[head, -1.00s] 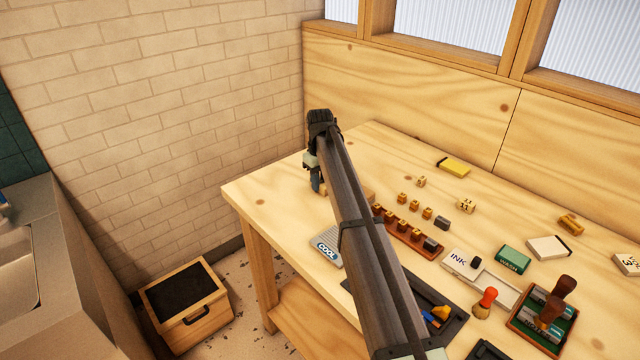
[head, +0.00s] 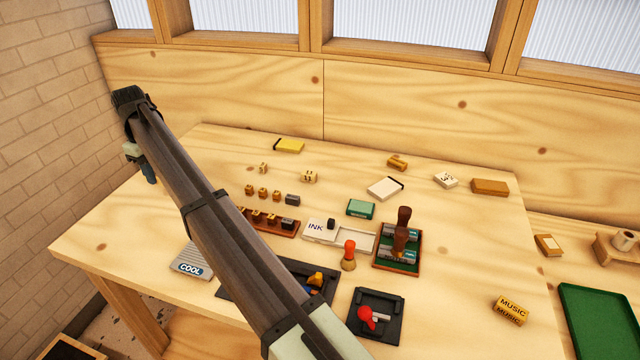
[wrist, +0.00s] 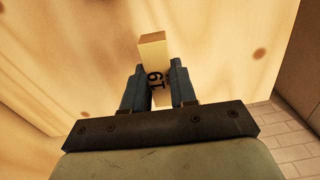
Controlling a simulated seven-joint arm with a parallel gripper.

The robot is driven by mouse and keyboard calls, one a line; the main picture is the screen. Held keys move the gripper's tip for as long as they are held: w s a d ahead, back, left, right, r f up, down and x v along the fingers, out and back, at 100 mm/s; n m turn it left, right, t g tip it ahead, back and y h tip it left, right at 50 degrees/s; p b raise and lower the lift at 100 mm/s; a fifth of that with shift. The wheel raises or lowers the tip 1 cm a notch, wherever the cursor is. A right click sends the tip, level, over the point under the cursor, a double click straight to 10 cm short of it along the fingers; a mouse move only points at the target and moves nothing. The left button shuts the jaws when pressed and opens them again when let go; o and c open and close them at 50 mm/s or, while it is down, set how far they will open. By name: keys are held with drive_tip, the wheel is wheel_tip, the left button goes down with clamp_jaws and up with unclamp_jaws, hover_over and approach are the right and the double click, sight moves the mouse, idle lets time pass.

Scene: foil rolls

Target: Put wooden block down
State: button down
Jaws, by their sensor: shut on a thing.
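A pale wooden block (wrist: 153,50) with dark characters on its side, perhaps "19" or "61", is between the two blue fingers of my gripper (wrist: 157,72) in the wrist view. The fingers are shut on it, and the block sticks out past their tips. In the head view, my gripper (head: 148,172) is at the left end of the wooden table (head: 100,246). The held block cannot be made out there. Light wood lies beyond the block in the wrist view; I cannot tell whether the block touches it.
Several small lettered blocks (head: 263,192) and a brown rack (head: 284,232) stand right of my arm. An ink pad (head: 317,229), a stamp tray (head: 397,268) and a grey COOL pad (head: 190,262) are also on the table. The left tabletop is mostly clear.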

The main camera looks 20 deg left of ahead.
drive_tip(key=w+d+m, duration=0.2)
drive_tip(key=w+d, duration=0.8)
drive_tip(key=w, duration=0.3)
drive_tip(key=n, duration=0.3)
hover_over(346, 187)
drive_tip(key=shift+s+f, duration=0.1)
drive_tip(key=shift+f, duration=4.75)
